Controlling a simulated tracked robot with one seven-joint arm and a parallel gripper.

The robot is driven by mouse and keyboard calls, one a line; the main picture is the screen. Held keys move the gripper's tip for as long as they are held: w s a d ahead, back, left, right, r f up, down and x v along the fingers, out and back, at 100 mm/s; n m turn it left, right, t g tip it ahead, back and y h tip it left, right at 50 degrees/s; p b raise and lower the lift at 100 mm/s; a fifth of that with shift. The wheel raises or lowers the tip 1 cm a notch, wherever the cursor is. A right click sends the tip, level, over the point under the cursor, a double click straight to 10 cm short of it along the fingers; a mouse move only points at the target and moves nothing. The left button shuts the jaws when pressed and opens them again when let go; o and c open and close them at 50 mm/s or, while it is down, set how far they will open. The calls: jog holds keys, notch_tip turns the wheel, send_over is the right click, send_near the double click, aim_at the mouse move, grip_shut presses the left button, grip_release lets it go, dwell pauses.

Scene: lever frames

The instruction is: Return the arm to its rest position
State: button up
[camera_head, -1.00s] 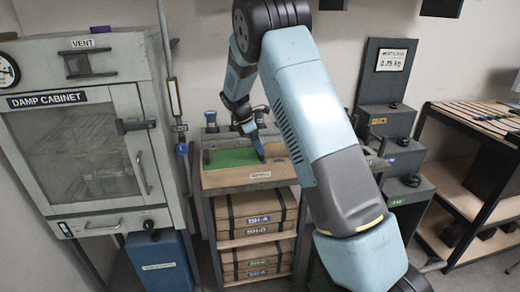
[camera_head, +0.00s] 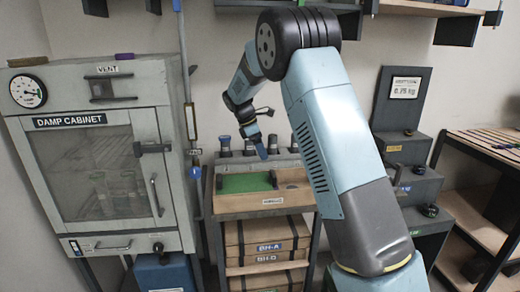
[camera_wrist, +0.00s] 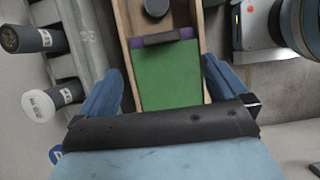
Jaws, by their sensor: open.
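My gripper (camera_head: 262,150) hangs above the wooden tray table in the middle of the head view, with my blue arm bent over to its right. In the wrist view my gripper (camera_wrist: 165,92) has its two blue fingers spread wide apart with nothing between them. Below the fingers lies a wooden tray (camera_head: 292,192) with a green panel (camera_head: 243,184) in it. The green panel also shows in the wrist view (camera_wrist: 168,75), with a dark bar across its far end.
The damp cabinet (camera_head: 100,165), its door closed, stands at the left. Several dark cylinders, one of them (camera_head: 225,145), stand behind the tray. A stepped stand (camera_head: 415,185) and an open shelf (camera_head: 490,200) are at the right. A wall shelf hangs above my arm.

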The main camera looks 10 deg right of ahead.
jog(key=s+d+r+m+t+y, duration=0.15)
jog(key=s+d+r+m, duration=0.25)
jog(key=s+r, duration=0.5)
jog(key=s+d+r+m+t+y, duration=0.15)
jog(key=s+d+r+m, duration=0.35)
jog(key=s, duration=0.6)
jog(key=s+d+m+t+y, duration=0.1)
jog(key=s+m, duration=0.8)
jog(key=s, duration=1.6)
jog(key=shift+r+t, duration=0.15)
jog(key=shift+t, duration=0.65)
